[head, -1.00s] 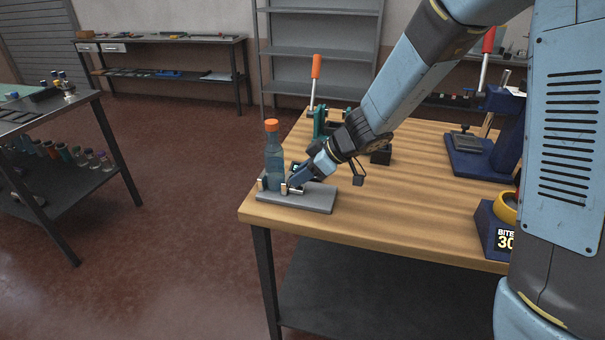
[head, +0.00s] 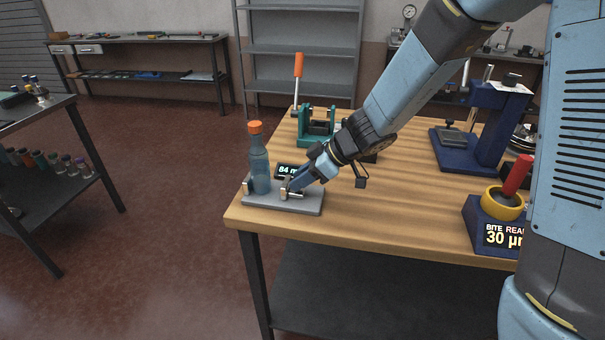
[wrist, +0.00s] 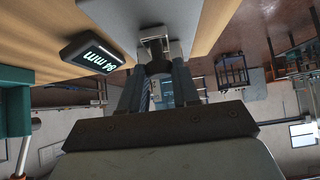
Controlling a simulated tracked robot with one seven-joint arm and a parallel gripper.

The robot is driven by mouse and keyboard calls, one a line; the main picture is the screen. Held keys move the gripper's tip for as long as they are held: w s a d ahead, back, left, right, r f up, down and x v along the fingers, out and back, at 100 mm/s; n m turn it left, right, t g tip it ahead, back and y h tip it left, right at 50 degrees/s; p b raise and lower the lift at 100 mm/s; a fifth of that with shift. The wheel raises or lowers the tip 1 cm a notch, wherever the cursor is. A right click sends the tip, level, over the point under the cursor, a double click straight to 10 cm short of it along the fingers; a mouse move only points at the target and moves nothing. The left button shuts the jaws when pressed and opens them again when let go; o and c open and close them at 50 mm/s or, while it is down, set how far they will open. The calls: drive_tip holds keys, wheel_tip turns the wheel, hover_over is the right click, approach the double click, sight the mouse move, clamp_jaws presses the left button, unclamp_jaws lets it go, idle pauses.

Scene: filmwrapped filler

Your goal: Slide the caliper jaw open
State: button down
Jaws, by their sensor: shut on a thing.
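The caliper is a grey base (head: 310,207) on the near left corner of the workbench, with a fixed metal jaw (head: 248,187) at its left end and a sliding jaw (head: 284,193) to the right. A blue bottle (head: 260,172) with an orange cap stands upright between the jaws, with a gap between it and the sliding jaw. My gripper (head: 291,187) is low over the base, shut on the sliding jaw. The wrist view shows its two fingers (wrist: 160,68) at the metal jaw part. A display (wrist: 93,53) reads 84 mm.
A teal press (head: 318,138) with an orange-tipped lever stands behind the caliper. A dark blue stand (head: 490,125) and a gauge box (head: 478,215) with a yellow ring are on the right. The bench's middle front is clear.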

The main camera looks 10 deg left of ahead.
drive_tip(key=shift+w+d, duration=0.1)
drive_tip(key=shift+d, duration=0.05)
drive_tip(key=c, duration=0.9)
unclamp_jaws()
drive_tip(key=shift+o, duration=0.2)
drive_tip(key=shift+r, duration=0.1)
drive_tip(key=v, duration=1.3)
drive_tip(key=shift+d, duration=0.25)
drive_tip(key=shift+r, duration=0.15)
drive_tip(key=s+d+r+m+t+h, duration=0.2)
drive_tip(key=s+d+m, duration=0.3)
drive_tip(key=d, duration=0.3)
drive_tip(key=s+d+r+m+t+h, duration=0.1)
drive_tip(key=s+d+r+m+h, duration=0.3)
drive_tip(key=d+m, duration=0.3)
drive_tip(key=s+d+r+m+t+h, duration=0.2)
drive_tip(key=s+d+m, duration=0.4)
drive_tip(key=d, duration=0.5)
wheel_tip(320, 180, up, 2)
drive_tip(key=shift+s+d+r+t+h, duration=0.15)
drive_tip(key=shift+s+d+t+h, duration=0.15)
drive_tip(key=shift+h, duration=0.2)
